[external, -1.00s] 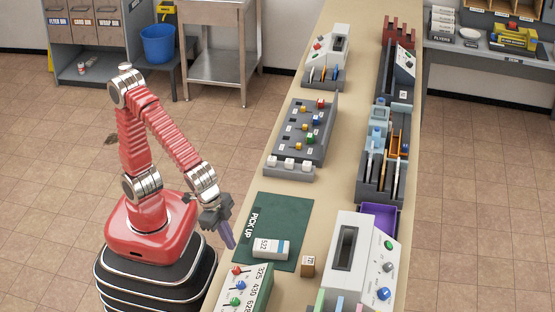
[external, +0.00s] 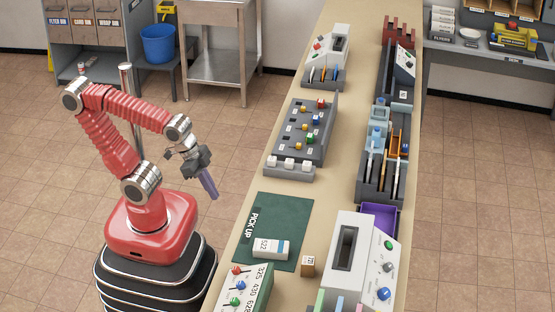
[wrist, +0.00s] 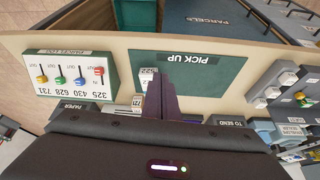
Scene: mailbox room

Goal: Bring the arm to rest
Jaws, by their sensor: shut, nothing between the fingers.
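My red arm is bent at the elbow over its base, left of the long counter (external: 237,245). My gripper (external: 214,195) points downward in the air beside the counter's left edge, with its purple fingers together and nothing held. In the wrist view my gripper (wrist: 160,85) shows its fingers closed, partly covering the white parcel marked 522 (wrist: 148,77). That parcel (external: 270,248) lies on the green PICK UP mat (external: 285,212), apart from my gripper.
A panel with coloured levers (external: 245,288) stands near the counter's front. A grey rack with coloured knobs (external: 303,138), a small brown box (external: 308,265) and a machine with dials (external: 362,258) also stand on the counter. The floor (external: 50,200) left of my base is clear.

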